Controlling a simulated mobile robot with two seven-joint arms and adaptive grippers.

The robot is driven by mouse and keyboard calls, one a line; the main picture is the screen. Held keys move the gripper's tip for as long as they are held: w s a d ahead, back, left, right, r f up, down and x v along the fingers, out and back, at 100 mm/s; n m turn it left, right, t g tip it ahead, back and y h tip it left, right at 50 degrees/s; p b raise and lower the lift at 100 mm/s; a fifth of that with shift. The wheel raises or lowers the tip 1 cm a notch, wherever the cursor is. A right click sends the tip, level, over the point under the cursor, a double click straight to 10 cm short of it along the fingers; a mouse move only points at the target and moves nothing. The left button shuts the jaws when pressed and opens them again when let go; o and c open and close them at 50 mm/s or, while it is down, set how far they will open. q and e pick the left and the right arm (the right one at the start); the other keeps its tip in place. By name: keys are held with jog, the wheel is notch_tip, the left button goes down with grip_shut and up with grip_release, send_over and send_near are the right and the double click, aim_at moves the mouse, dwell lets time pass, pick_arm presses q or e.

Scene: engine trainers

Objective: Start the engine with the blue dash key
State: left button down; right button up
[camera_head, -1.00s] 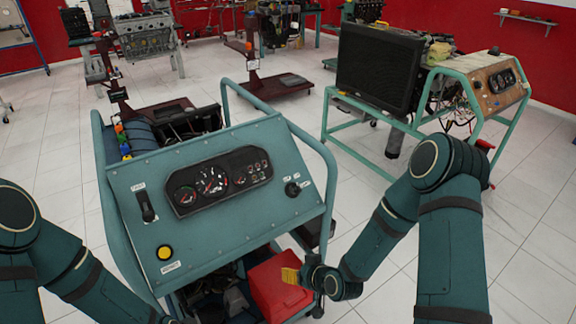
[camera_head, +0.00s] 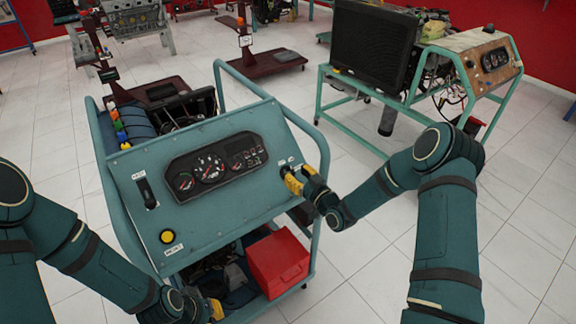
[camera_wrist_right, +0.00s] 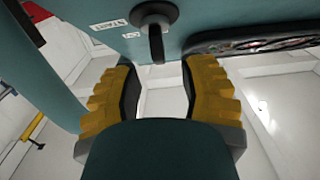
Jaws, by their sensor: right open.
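The blue engine trainer's dash panel (camera_head: 225,200) faces me, tilted, with a black gauge cluster (camera_head: 217,167) on it. The dash key (camera_wrist_right: 156,40) sits in its round dark switch on the panel's right part, beside small white labels; it looks black in the right wrist view. My right gripper (camera_head: 296,181) is at the switch and hides it in the head view. In the right wrist view its yellow fingers (camera_wrist_right: 160,90) are open, with the key's stem between and just beyond them, apart from both. My left gripper (camera_head: 207,309) is low, by the panel's bottom edge; its jaws are unclear.
A yellow button (camera_head: 167,236) and a black lever switch (camera_head: 147,192) are on the panel's left side. A red box (camera_head: 277,264) lies on the shelf below. A second trainer with a radiator (camera_head: 372,48) stands back right. Floor between them is clear.

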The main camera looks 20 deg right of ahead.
aim_at(292, 170)
jog(key=shift+x, duration=2.6)
jog(key=shift+c, duration=0.4)
grip_shut()
